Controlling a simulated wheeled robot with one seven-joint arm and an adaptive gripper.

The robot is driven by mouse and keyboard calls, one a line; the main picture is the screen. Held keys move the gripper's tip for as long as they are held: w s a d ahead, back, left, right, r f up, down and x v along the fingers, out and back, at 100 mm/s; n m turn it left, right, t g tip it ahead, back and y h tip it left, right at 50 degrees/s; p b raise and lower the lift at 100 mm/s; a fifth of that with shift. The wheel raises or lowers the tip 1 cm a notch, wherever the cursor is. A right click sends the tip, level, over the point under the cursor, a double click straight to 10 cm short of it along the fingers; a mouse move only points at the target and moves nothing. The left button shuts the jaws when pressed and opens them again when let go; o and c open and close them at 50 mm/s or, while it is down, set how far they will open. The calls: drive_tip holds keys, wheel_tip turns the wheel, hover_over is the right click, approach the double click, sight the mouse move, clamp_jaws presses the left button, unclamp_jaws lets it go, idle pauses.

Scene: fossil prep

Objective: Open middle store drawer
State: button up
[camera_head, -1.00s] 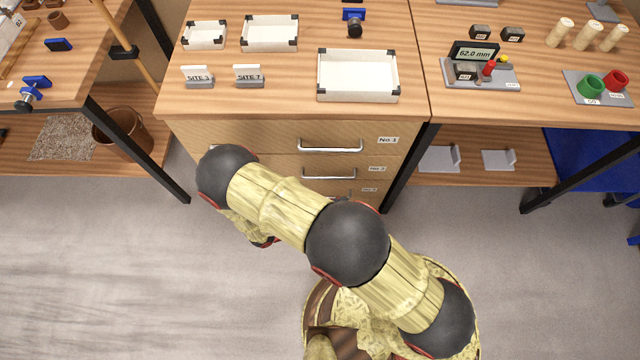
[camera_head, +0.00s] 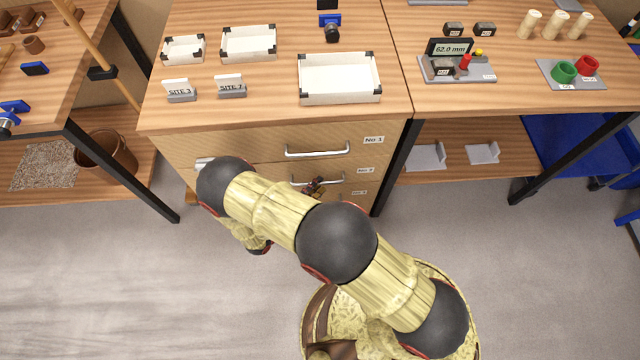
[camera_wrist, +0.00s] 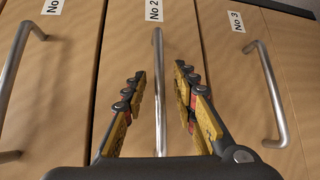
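The middle drawer, labelled No 2 (camera_wrist: 153,10), is shut in the wooden cabinet under the bench. Its metal bar handle (camera_wrist: 159,90) runs up the middle of the wrist view. My gripper (camera_wrist: 160,80) is open, its two yellow-and-black fingers on either side of that handle. Whether they touch it cannot be told. In the head view the middle handle (camera_head: 326,180) shows beside my gripper (camera_head: 315,186), partly hidden by it. The top drawer, No 1 (camera_head: 260,148), and the bottom drawer, No 3 (camera_wrist: 262,70), are shut above and below it.
White trays (camera_head: 340,80) and SITE signs (camera_head: 230,88) stand on the bench top (camera_head: 270,112). The neighbouring bench's dark leg (camera_head: 393,170) is close to the cabinet's right side. A brown bin (camera_head: 108,152) stands on the left shelf. The floor (camera_head: 100,270) in front is clear.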

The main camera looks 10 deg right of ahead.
drive_tip(key=shift+x, duration=1.1)
drive_tip(key=shift+c, duration=1.1)
clamp_jaws()
